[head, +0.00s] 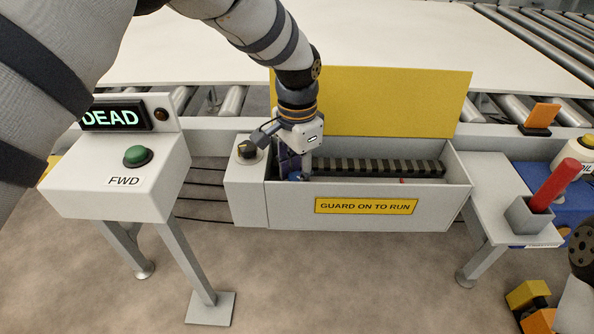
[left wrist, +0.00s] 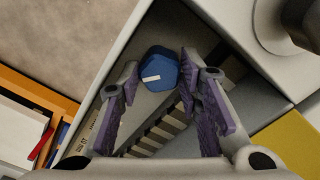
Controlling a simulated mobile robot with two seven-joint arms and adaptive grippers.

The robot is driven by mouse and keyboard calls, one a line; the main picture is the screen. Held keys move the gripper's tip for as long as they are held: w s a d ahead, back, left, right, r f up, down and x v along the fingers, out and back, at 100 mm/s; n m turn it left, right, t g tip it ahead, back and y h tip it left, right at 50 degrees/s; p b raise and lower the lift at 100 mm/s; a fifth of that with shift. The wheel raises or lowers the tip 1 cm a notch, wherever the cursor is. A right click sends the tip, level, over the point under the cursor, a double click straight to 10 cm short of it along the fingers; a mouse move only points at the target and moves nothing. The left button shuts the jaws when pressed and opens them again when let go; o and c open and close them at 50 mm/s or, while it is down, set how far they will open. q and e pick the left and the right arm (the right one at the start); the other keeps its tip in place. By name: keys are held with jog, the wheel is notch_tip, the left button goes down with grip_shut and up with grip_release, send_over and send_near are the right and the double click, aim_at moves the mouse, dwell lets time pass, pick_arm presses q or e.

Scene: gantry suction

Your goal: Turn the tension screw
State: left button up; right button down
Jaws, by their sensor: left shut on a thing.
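The tension screw has a blue knob (left wrist: 160,74) with a white mark on its top, inside the left end of the grey trough (head: 290,212). In the head view only a small bit of blue (head: 295,176) shows beneath the gripper. My left gripper (head: 298,172) reaches down into the trough and is shut on the knob. In the left wrist view its two purple-padded fingers (left wrist: 159,72) stand on either side of the knob.
A dark ribbed belt (head: 375,167) runs along the trough. The yellow guard (head: 375,102) stands open behind it. A black selector knob (head: 248,151) is just left. A control box (head: 110,185) has a green FWD button and a display reading DEAD. A red-handled item (head: 556,185) stands right.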

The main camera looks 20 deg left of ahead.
pick_arm(q)
jog(key=n+p, duration=0.1)
jog(key=n, duration=0.3)
jog(key=shift+r+n, duration=0.1)
jog(key=shift+n, duration=0.3)
jog(key=n, duration=0.8)
jog(key=shift+n, duration=0.4)
jog(key=shift+n+p, duration=0.3)
jog(key=shift+n, duration=1.6)
pick_arm(e)
jog(key=shift+w+r+t, duration=0.4)
jog(key=shift+w+r, duration=0.55)
jog(key=shift+r, duration=0.05)
pick_arm(q)
jog(key=o, duration=0.9)
